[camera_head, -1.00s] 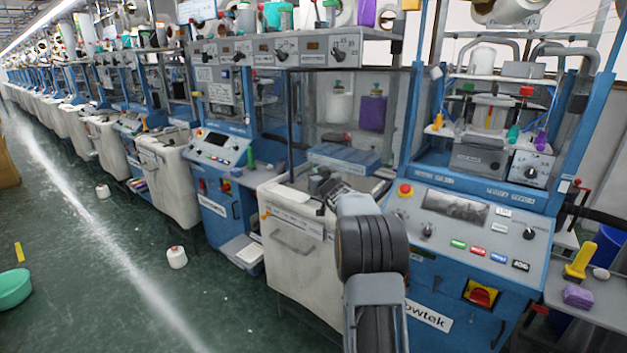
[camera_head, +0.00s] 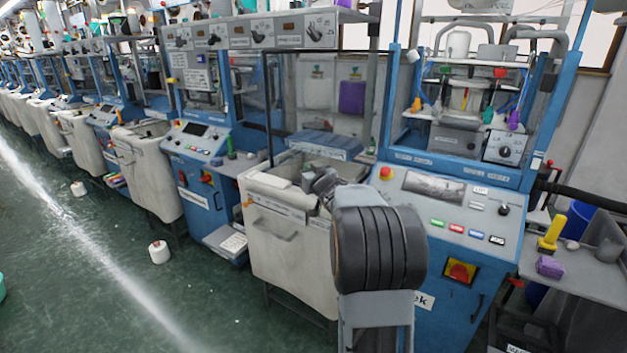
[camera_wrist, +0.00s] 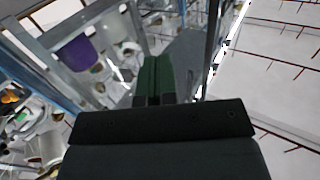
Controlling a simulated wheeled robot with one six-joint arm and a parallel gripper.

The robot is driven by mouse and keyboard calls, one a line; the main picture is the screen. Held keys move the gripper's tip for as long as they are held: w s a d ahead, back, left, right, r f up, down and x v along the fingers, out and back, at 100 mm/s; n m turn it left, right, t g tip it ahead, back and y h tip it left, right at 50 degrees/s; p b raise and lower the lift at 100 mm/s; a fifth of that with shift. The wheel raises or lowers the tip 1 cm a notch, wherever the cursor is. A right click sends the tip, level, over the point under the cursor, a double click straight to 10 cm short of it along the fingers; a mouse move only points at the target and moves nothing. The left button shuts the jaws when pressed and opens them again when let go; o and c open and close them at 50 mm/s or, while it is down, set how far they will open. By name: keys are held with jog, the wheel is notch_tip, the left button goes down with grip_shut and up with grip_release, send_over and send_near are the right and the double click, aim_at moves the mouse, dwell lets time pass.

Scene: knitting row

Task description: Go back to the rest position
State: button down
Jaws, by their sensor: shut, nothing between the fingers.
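My gripper (camera_wrist: 154,80) shows in the wrist view with its two dark green fingers pressed together and nothing between them. It points toward the upper frame of a machine, with a purple cone (camera_wrist: 75,54) to its left. In the head view my arm rises in front of the white bin and the blue machine (camera_head: 455,240). The arm hides most of the gripper there, so its fingertips cannot be made out.
A white bin (camera_head: 290,255) stands just left of my arm. A side table (camera_head: 590,275) with a yellow tool (camera_head: 552,233) and a purple block (camera_head: 550,266) is at the right. A white cone (camera_head: 159,252) stands on the floor; the green aisle at left is mostly open.

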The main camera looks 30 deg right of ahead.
jog(key=shift+s+a, duration=0.15)
jog(key=shift+s, duration=0.85)
jog(key=shift+s+a, duration=0.15)
jog(key=shift+s, duration=0.8)
jog(key=s+f+m+g+h, duration=0.2)
jog(key=s+f+g+h, duration=0.1)
jog(key=s+f+g, duration=0.7)
jog(key=s+a+n+g+y, duration=0.1)
jog(key=s+a+y, duration=0.1)
jog(key=s+a, duration=0.3)
jog(key=s+a+f+n+g+y+p, duration=0.1)
jog(key=s+a, duration=0.5)
jog(key=a, duration=0.6)
jog(key=s+a+f+n+g+y, duration=0.1)
jog(key=s+a+g+y, duration=0.1)
jog(key=s+a, duration=0.3)
jog(key=a, duration=0.3)
jog(key=shift+s+a+n+y, duration=0.25)
jog(key=shift+n+y, duration=0.15)
